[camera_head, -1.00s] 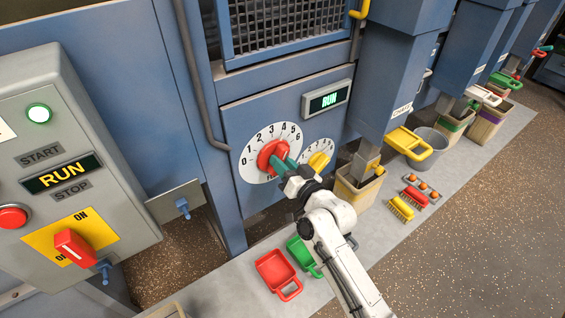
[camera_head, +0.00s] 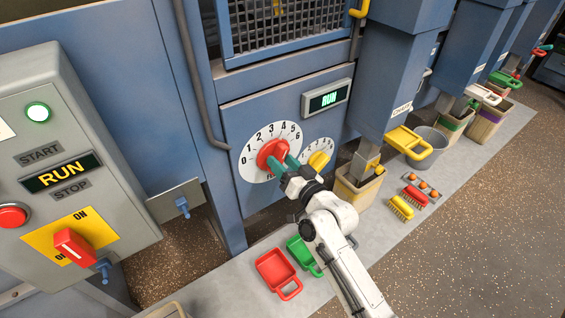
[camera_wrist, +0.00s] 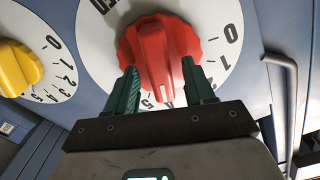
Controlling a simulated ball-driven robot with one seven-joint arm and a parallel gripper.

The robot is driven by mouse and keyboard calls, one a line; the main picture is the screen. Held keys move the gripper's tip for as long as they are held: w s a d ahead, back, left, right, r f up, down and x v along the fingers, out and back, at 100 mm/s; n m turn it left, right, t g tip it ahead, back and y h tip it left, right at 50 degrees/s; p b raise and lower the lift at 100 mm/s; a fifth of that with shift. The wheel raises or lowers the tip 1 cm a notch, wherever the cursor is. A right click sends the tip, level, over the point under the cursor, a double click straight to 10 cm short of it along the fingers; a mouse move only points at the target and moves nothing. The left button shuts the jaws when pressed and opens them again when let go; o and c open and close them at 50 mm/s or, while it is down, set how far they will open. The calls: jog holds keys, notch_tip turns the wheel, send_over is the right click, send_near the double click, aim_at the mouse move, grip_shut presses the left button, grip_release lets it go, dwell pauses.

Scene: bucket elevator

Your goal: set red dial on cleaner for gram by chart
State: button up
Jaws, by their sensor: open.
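The red dial (camera_head: 272,154) sits on a white numbered face (camera_head: 251,172) on the blue cleaner panel. My gripper (camera_head: 284,163) is at the dial's lower right. In the wrist view the red dial (camera_wrist: 160,50) shows close up, with its raised ridge between the two green fingers of my open gripper (camera_wrist: 159,72). A gap shows on each side of the ridge. The ridge's white mark points toward the gripper palm; the number it meets is partly hidden, so I cannot tell the setting. No readable chart for gram shows.
A control box (camera_head: 70,180) with a red switch stands at left. Red (camera_head: 277,272) and green (camera_head: 303,254) scoops lie on the floor strip below.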

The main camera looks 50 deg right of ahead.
jog(key=b+v, duration=0.1)
jog(key=v, duration=0.9)
jog(key=shift+s, duration=0.1)
dwell(0.3)
jog(key=a+f+n+g+y, duration=0.4)
jog(key=a+f, duration=0.2)
jog(key=a, duration=0.1)
jog(key=s+a+f+n+g, duration=0.2)
jog(key=s+f+g, duration=0.1)
jog(key=s+g, duration=0.3)
jog(key=s+a+f+n+g, duration=0.1)
jog(key=s+a+f+g, duration=0.2)
jog(key=s+g, duration=0.3)
jog(key=s+f, duration=0.1)
jog(key=s, duration=0.3)
jog(key=shift+a+n+y, duration=0.25)
jog(key=shift+n+y, duration=0.15)
jog(key=shift+c, duration=0.5)
